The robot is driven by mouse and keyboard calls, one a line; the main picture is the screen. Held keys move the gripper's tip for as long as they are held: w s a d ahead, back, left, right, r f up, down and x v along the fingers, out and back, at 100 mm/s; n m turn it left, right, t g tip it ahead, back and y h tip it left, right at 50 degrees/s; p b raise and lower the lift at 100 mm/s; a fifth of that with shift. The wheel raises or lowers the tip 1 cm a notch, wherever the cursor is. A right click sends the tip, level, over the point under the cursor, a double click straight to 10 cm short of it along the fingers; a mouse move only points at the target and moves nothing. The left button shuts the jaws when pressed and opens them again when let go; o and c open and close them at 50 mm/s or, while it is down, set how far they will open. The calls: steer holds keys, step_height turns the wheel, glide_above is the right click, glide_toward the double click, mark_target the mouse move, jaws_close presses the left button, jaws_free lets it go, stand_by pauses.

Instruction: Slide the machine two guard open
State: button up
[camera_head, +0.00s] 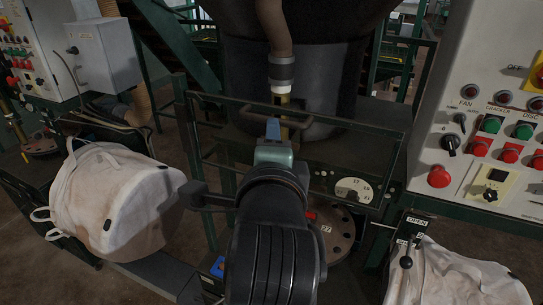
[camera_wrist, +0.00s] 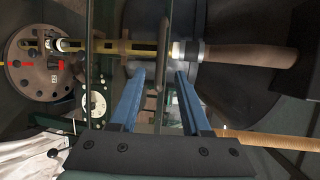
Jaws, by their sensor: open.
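The guard is a dark green open frame (camera_head: 185,130) around the middle machine, and I take it for the machine two guard. A dark handle bar (camera_head: 300,124) runs across its front. In the wrist view a dark bar (camera_wrist: 161,50), which looks like this handle, runs up and down between and just beyond the blue fingertips. My gripper (camera_head: 273,130) reaches toward the bar from the front in the head view. In the wrist view my gripper (camera_wrist: 160,76) is open, with nothing held. I cannot tell whether the fingers touch the bar.
A white bulk bag (camera_head: 115,200) hangs at left and another (camera_head: 450,275) at lower right. A control panel (camera_head: 490,120) with buttons stands at right; a white cabinet (camera_head: 105,55) is at left. A hose (camera_head: 272,30) and round plate (camera_head: 340,245) lie near the guard.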

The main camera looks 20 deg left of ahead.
steer(key=shift+v, duration=1.15)
steer(key=s+d+r+n+t+h, duration=0.2)
steer(key=s+d+r+n+t, duration=0.1)
steer(key=r, duration=0.5)
steer(key=s+d+r+n+t+h, duration=0.2)
steer(key=d+r+n+t, duration=0.3)
steer(key=r, duration=0.4)
steer(key=s+d+r+n+t+h, duration=0.1)
steer(key=s+d+r+n+t, duration=0.3)
steer(key=r, duration=0.5)
steer(key=d+n, duration=0.2)
steer(key=shift+s+n+h, duration=0.3)
steer(key=shift+s+h, duration=0.1)
steer(key=shift+d+f, duration=0.1)
